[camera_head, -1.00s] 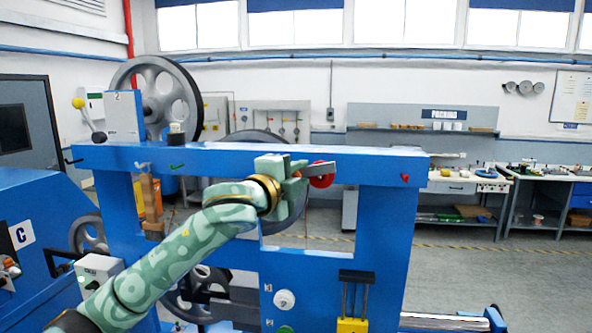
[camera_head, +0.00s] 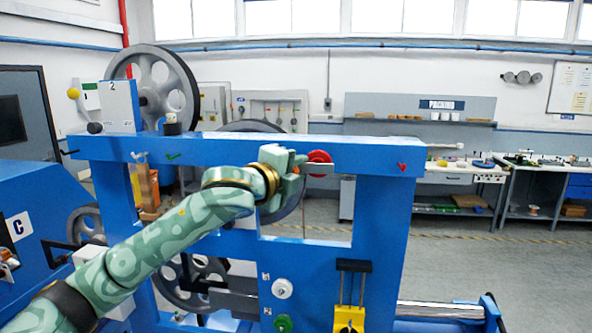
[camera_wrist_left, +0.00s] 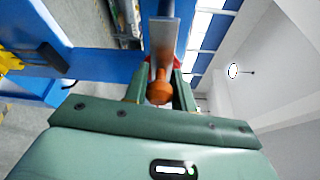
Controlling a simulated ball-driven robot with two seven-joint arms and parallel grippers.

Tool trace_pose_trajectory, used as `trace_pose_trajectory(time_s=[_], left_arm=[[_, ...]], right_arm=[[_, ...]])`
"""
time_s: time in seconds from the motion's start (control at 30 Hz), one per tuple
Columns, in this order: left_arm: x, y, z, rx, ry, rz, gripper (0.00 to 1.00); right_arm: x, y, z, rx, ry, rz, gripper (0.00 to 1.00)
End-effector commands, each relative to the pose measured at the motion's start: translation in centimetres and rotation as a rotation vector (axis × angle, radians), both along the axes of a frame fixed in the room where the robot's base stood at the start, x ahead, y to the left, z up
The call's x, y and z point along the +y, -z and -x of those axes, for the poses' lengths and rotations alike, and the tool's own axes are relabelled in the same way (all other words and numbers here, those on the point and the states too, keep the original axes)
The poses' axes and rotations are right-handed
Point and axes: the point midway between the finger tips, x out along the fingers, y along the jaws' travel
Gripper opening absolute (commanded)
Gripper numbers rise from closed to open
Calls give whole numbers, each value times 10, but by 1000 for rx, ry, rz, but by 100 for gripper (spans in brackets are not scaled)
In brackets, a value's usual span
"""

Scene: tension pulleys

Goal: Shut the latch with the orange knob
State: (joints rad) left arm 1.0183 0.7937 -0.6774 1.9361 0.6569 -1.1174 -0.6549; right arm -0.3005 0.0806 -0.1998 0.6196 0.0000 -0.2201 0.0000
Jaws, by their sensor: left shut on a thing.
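The orange knob (camera_wrist_left: 160,92) shows in the left wrist view between the fingers of my left gripper (camera_wrist_left: 162,85). The gripper is shut on it. A grey metal latch bar (camera_wrist_left: 163,42) runs from the knob away from the hand. The grey bar (camera_head: 322,169) sticks out to the right of the fingers, across a red disc (camera_head: 318,157). How far the latch is closed cannot be told. My right gripper is not in view.
The blue frame (camera_head: 385,230) fills the middle. A yellow block (camera_head: 349,318) on rods and a white knob (camera_head: 282,288) sit lower on it. Large grey wheels (camera_head: 170,85) stand behind at left. Workbenches (camera_head: 465,175) are far back right, with open floor before them.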

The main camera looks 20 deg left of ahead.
Motion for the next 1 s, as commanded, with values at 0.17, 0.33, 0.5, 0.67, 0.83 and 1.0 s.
trace_pose_trajectory(time_s=[0.17,0.33,0.5,0.67,0.83,1.0], left_arm=[[2,-2,0,-3,-5,-2,46],[1,0,0,-1,-3,0,46],[2,0,6,-1,-3,-1,46],[7,1,35,-2,-2,-4,46],[14,-2,82,-4,-3,-7,46],[21,-6,124,-3,-5,-5,46]], right_arm=[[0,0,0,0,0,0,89],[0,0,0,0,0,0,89],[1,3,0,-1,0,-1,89],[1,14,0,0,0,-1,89],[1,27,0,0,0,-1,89],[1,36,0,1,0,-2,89]])
